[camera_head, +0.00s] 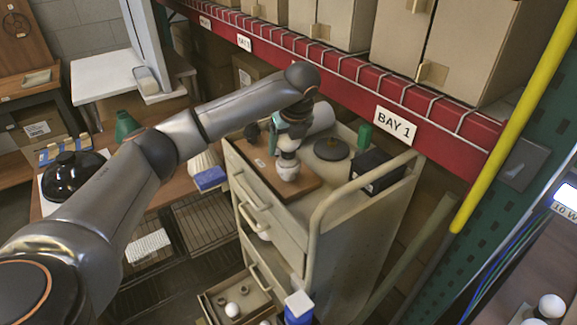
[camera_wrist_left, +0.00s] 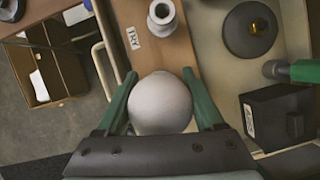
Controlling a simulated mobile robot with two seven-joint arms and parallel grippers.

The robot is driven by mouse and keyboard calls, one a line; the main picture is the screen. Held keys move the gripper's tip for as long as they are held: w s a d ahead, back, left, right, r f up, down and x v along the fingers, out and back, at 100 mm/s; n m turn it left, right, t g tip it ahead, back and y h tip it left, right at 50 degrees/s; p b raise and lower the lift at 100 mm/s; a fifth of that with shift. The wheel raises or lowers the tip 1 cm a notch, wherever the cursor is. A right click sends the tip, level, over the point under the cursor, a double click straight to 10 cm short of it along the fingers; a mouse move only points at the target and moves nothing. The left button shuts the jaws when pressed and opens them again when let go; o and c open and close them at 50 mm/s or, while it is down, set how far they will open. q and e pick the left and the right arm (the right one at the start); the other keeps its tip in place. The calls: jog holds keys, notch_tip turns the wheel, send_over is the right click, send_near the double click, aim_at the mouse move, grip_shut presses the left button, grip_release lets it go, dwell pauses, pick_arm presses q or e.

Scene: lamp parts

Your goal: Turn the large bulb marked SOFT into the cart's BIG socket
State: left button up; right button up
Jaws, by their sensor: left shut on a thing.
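My left gripper (camera_wrist_left: 160,78) is shut on a large white bulb (camera_wrist_left: 160,103), its green fingers on either side of the globe. No SOFT marking is readable. In the head view the left gripper (camera_head: 287,132) reaches down over the brown board (camera_head: 312,183) on the cart. A pale round piece with brownish bands (camera_head: 287,170) shows below it; I cannot tell if it is the bulb or a socket. In the wrist view a white ring-shaped fitting (camera_wrist_left: 163,16) stands on the board beyond the bulb, beside a small tag (camera_wrist_left: 133,38). No BIG label is readable. My right gripper is not in view.
On the cart top are a dark round disc (camera_head: 331,148), a black box (camera_head: 376,172) and a green-topped thing (camera_head: 364,135). The cart's rail (camera_head: 345,188) rises at the right. An open drawer (camera_head: 238,297) holds small pieces. A red shelf beam (camera_head: 345,75) runs behind.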

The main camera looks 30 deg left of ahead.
pick_arm(q)
jog(key=m, duration=0.2)
jog(key=m+t+h, duration=0.1)
jog(key=m, duration=0.3)
jog(key=shift+w+d+t+h, duration=0.25)
jog(key=shift+w+t+h, duration=0.05)
jog(key=shift+t, duration=0.1)
jog(key=shift+m, duration=0.3)
jog(key=o, duration=1.1)
jog(key=shift+d, duration=0.1)
jog(key=v, duration=1.2)
jog(key=shift+s+r+b, duration=0.1)
jog(key=shift+r+b, duration=0.15)
jog(key=shift+b, duration=0.05)
